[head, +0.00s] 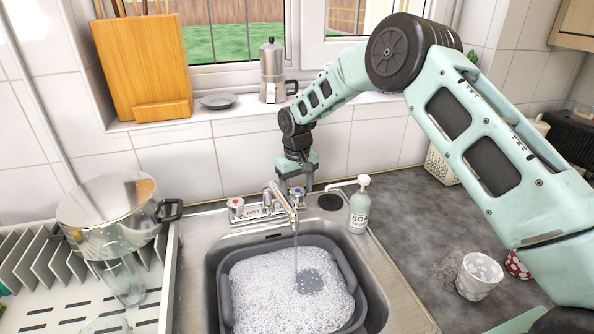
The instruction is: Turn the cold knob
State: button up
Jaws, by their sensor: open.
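The steel faucet (285,204) stands behind the sink, and water runs from its spout. The left knob (236,204) is whitish with a red mark, beside a plate marked HOT (253,211). The cold knob (298,192) is a small pale shape right of the spout, partly hidden by the spout and my gripper. My gripper (297,186) points down over it, open, with one finger on each side. I cannot tell whether the fingers touch the knob.
A soap bottle (359,206) stands close right of my gripper. A grey tub (347,268) of suds fills the sink. A large pot (108,212) and dish rack (147,283) are left. A moka pot (272,72) stands on the sill. Cups (479,275) stand right.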

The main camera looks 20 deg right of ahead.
aim_at(297, 190)
notch_tip(297, 190, up, 17)
jog(key=b, duration=0.3)
jog(key=shift+s+a, duration=0.1)
